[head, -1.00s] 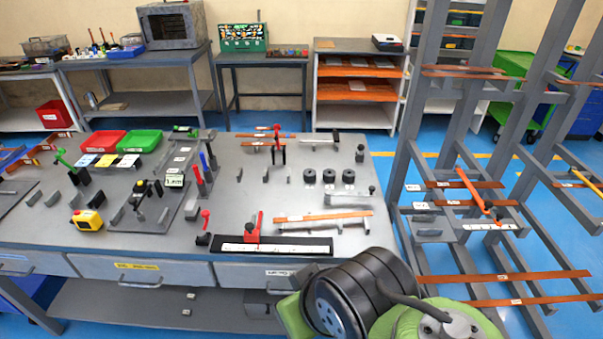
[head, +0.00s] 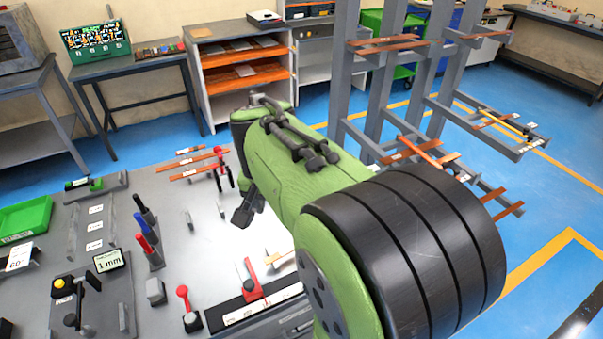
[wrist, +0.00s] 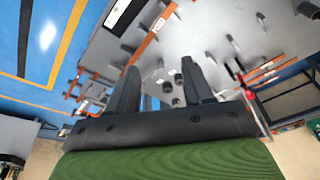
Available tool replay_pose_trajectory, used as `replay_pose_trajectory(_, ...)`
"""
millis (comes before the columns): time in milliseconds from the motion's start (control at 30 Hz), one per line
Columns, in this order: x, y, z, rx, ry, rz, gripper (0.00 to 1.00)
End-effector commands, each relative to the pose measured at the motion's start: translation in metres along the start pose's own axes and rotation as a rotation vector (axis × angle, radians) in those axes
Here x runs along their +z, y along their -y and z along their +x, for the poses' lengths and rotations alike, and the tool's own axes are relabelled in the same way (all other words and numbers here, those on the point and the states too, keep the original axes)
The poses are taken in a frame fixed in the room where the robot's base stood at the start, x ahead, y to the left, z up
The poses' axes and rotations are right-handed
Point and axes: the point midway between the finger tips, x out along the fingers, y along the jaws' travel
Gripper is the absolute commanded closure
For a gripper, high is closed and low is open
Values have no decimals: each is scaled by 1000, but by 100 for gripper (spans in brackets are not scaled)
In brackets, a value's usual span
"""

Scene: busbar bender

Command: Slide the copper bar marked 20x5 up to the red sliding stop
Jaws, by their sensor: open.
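The red sliding stop (head: 252,282) stands upright on a black, white-scaled rail (head: 235,309) at the front of the grey bench. A copper-coloured bar (head: 276,259) lies just behind it, partly hidden by my arm. The bar labels are too small to read, so I cannot tell which is 20x5. My gripper (head: 243,208) hangs over the bench behind the stop, partly hidden. In the wrist view my gripper (wrist: 160,88) has its fingers apart, with nothing seen between them but the scene beyond.
A grey rack (head: 376,85) with copper bars stands right of the bench. A red-handled lever (head: 187,305) is left of the stop, and blue and red handles (head: 146,230) stand further left. A shelf unit (head: 240,70) is behind. Blue floor is open at right.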

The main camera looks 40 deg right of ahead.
Motion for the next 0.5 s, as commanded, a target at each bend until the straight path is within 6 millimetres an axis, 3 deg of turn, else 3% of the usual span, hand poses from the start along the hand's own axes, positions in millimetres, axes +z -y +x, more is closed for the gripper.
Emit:
replay_pose_trajectory(33,-22,-5,15,28,36,115,49)
replay_pose_trajectory(200,-79,-31,69,91,138,504,49)
replay_pose_trajectory(333,-103,-51,101,115,193,712,49)
replay_pose_trajectory(500,-111,-61,115,125,218,811,49)
